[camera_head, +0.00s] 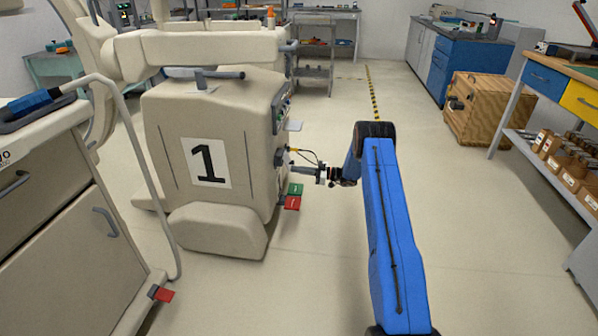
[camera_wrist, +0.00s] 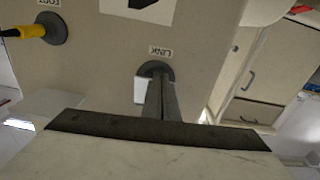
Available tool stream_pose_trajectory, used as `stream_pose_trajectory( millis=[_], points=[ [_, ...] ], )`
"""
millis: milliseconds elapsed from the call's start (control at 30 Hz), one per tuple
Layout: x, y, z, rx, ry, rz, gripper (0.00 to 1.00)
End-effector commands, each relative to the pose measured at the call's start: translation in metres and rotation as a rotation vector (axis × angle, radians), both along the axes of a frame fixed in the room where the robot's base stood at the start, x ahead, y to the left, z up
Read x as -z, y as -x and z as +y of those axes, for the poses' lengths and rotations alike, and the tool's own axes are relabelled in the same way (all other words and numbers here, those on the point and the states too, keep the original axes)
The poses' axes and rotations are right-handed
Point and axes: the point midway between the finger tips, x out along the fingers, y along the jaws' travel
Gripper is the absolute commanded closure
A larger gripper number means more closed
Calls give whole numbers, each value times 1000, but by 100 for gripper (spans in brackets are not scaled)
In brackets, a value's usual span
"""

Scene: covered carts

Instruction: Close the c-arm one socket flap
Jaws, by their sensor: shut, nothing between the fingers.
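C-arm one (camera_head: 180,115) is a beige cart marked with a black 1. My gripper (camera_head: 293,169) reaches its right side, with the fingers pointing left at the panel. In the wrist view my gripper (camera_wrist: 157,80) is shut, its fingers together and empty. The tips are in front of a dark round socket cover (camera_wrist: 151,68) under an upside-down label that seems to read LINK. The fingers hide most of this cover; I cannot tell whether they touch it or whether its flap is fully closed.
A yellow plug (camera_wrist: 30,31) with a black cable sits in another round socket at the left; it also shows in the head view (camera_head: 295,150). Green and red pedals (camera_head: 293,196) stick out low. A beige cabinet (camera_head: 60,215) stands at left.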

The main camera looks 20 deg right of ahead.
Motion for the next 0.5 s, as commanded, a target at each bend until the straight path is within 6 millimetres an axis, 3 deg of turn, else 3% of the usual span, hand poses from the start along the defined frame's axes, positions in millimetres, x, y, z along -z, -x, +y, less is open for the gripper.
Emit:
stream_pose_trajectory(
  millis=[500],
  points=[
    [11, -11, 11, 1, -43, -23, 100]
  ],
)
